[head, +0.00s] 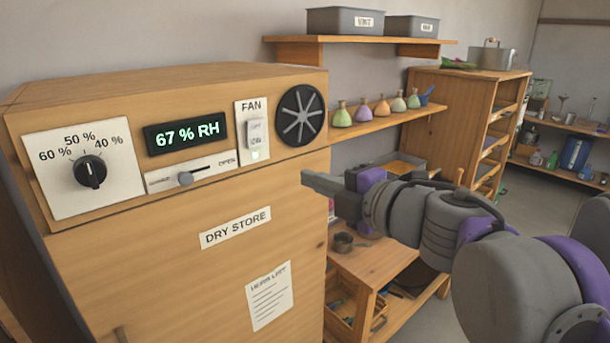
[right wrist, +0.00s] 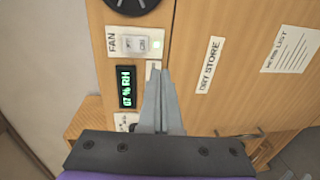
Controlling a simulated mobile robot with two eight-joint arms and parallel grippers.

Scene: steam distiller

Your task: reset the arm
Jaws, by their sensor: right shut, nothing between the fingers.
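My right arm comes in from the right in the head view. Its gripper (head: 312,180) is shut and empty, in front of the wooden dry store cabinet (head: 150,260), just below the round black fan (head: 301,115). In the right wrist view the closed fingers (right wrist: 161,80) point toward the cabinet front, between the humidity display and the DRY STORE label. I cannot tell whether they touch it. The fan switch (head: 255,135) has a lit lamp below it. The display (head: 186,134) reads 67 % RH. My left gripper is not in view.
The cabinet also carries a dial (head: 90,171) and a slider (head: 186,179). A shelf (head: 385,125) with several coloured flasks is behind my arm. A low wooden bench (head: 375,265) with a small dark pot (head: 343,242) is below it. Open floor shows at the right.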

